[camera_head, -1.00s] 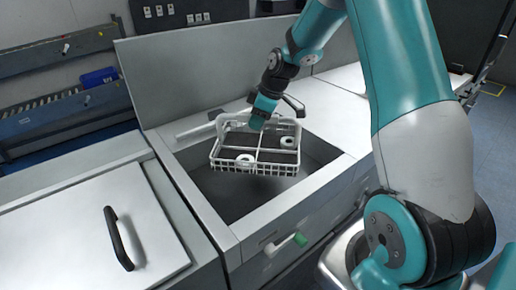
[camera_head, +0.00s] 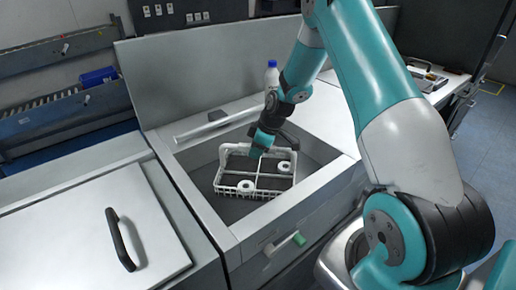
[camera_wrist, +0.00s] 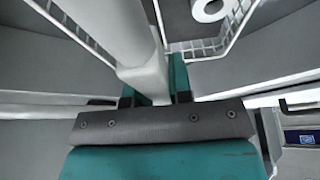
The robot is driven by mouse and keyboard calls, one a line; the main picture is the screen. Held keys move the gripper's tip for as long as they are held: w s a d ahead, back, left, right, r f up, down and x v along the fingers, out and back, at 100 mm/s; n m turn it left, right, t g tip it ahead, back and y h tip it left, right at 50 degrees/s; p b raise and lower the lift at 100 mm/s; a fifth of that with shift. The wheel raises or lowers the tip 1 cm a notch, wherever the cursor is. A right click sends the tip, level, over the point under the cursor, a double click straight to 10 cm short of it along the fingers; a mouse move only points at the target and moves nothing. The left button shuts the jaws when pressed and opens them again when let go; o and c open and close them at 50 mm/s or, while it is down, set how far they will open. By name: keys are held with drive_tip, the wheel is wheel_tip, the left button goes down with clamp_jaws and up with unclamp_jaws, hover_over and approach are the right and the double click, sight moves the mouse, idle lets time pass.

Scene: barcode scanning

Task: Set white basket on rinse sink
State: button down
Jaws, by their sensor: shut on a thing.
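The white basket (camera_head: 240,188) is a wire-sided crate with a divider and a raised handle, and white ring-shaped items (camera_head: 283,167) sit in it. It is inside the dark rinse sink (camera_head: 205,200), below the rim, roughly level. I cannot tell whether it touches the sink floor. My gripper (camera_head: 262,146) is shut on the basket's handle from above. In the wrist view the teal fingers (camera_wrist: 180,78) clasp the white handle bar (camera_wrist: 145,72), with part of the basket's wire side (camera_wrist: 205,45) and one ring beyond.
A metal counter with a black-handled lid (camera_head: 120,240) is to the left of the sink. A bottle (camera_head: 271,75) stands on the counter behind it. A tall splash panel (camera_head: 190,70) rises at the back. Shelves with a blue box (camera_head: 98,77) are at far left.

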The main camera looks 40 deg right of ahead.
drive_tip(key=shift+f, duration=0.2)
drive_tip(key=c, duration=1)
unclamp_jaws()
drive_tip(key=shift+c, duration=0.2)
